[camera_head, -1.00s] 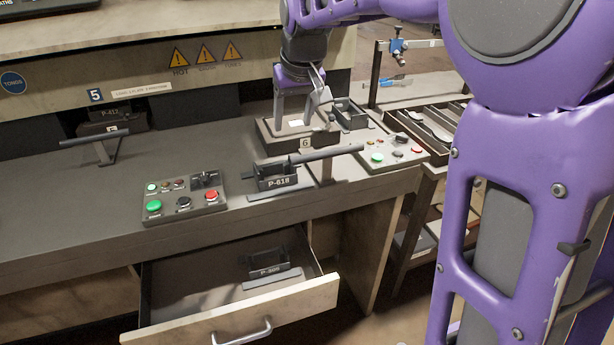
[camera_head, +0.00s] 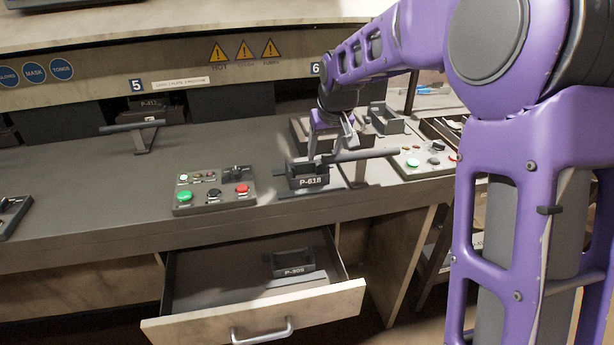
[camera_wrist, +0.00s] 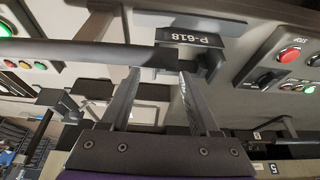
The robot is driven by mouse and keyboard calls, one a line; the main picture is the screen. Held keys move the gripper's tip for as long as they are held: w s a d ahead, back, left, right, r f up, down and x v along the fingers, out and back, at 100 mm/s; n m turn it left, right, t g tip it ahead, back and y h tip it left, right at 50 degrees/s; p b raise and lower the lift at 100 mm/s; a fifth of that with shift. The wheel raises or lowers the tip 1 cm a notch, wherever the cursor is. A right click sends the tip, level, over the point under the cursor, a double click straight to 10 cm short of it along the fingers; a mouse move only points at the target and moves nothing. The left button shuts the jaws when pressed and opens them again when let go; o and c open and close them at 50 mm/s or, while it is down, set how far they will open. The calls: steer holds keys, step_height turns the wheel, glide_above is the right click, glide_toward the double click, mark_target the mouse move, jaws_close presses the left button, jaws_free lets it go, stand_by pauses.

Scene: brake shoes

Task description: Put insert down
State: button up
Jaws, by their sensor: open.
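A dark insert marked P-618 (camera_head: 309,181) stands on a flat plate on the counter, with a dark bar handle (camera_head: 362,155) reaching to the right. My gripper (camera_head: 330,155) is open just above and behind this insert. In the wrist view the insert (camera_wrist: 190,39) lies beyond the spread fingers (camera_wrist: 160,85), nearer the right finger, and the bar (camera_wrist: 85,53) crosses in front of it. Whether a finger touches the insert or bar cannot be told. Another insert, with a label that looks like P-905 (camera_head: 293,268), sits in the open drawer (camera_head: 250,312).
A control panel (camera_head: 214,192) stands left of the P-618 insert, another (camera_head: 425,160) to its right. A further dark insert (camera_head: 385,120) sits behind, near a raised block. A handled tool (camera_head: 140,132) stands at the back left. The counter between is mostly clear.

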mark_target(321, 166)
steer(key=x, duration=0.5)
steer(key=shift+b, duration=0.3)
jaws_close()
stand_by(1.0)
